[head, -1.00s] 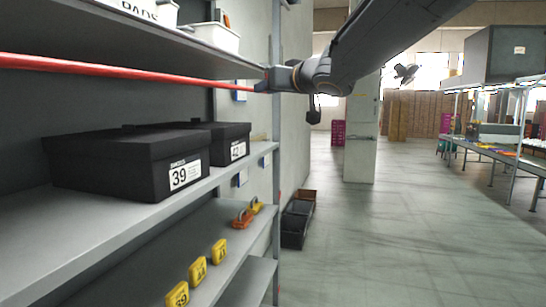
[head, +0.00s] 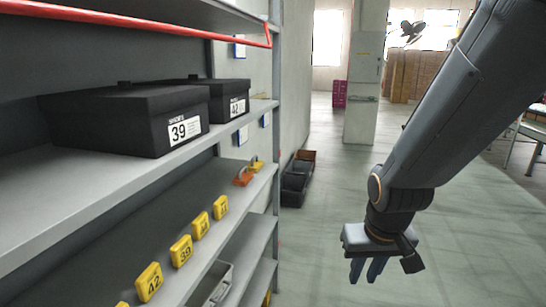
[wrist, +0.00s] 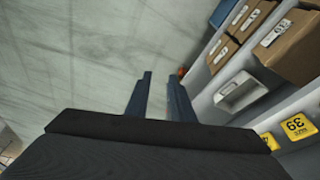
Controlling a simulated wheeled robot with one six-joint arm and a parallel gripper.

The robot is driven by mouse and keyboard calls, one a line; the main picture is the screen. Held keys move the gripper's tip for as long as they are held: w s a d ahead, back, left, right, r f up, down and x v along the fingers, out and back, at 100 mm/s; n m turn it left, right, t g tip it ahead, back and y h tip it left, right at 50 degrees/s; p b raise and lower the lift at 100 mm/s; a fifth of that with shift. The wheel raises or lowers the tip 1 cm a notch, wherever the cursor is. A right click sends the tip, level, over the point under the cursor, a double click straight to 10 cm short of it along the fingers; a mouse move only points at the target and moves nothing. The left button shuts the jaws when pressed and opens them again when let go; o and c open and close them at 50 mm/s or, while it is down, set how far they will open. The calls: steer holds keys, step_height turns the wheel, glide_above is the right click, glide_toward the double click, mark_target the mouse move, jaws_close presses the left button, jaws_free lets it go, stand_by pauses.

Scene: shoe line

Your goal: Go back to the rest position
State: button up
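My gripper (head: 367,270) hangs at the right of the head view, pointing down over the open floor and clear of the shelf rack. In the wrist view its two dark fingers (wrist: 160,97) stand apart with bare floor between them. Nothing is held. My arm reaches down to it from the upper right.
At the left is a grey rack (head: 60,190) with black shoe boxes (head: 175,125) labelled 39 and 42. A red rail (head: 130,20) runs along an upper shelf. Yellow number tags (head: 181,250) line a lower shelf. Dark crates (head: 297,178) stand on the floor.

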step_height(320, 180, down, 11)
steer(key=s+g+b, duration=0.1)
steer(key=b, duration=0.7)
steer(key=shift+s+r+g+b, duration=0.2)
steer(key=shift+s+g+b, duration=0.1)
steer(key=shift+d, duration=0.1)
